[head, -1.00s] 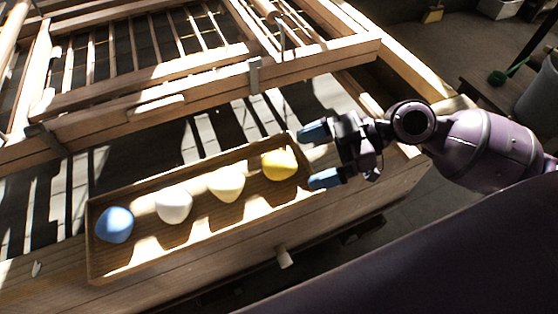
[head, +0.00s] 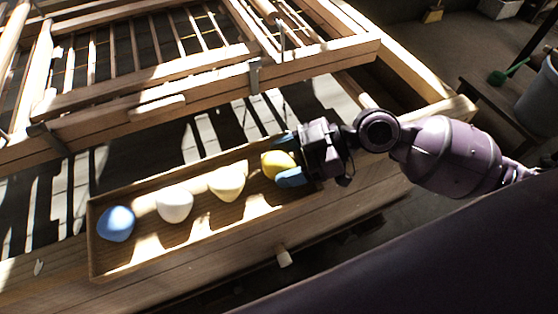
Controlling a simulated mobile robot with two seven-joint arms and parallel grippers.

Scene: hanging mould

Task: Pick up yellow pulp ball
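The yellow pulp ball (head: 270,163) sits at the right end of a long wooden tray (head: 140,265). My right gripper (head: 287,160) comes in from the right, with one blue fingertip on the far side of the ball and the other on its near side. The near fingertip covers part of the ball. I cannot tell whether the fingers press on it. The ball still appears to rest in the tray. My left gripper is not in view.
In the same tray lie a cream ball (head: 226,183), a white ball (head: 174,204) and a blue ball (head: 116,223). A wooden slatted frame (head: 190,85) stands behind the tray. A wooden peg (head: 284,258) sticks out below the tray. A green brush (head: 497,77) lies at the far right.

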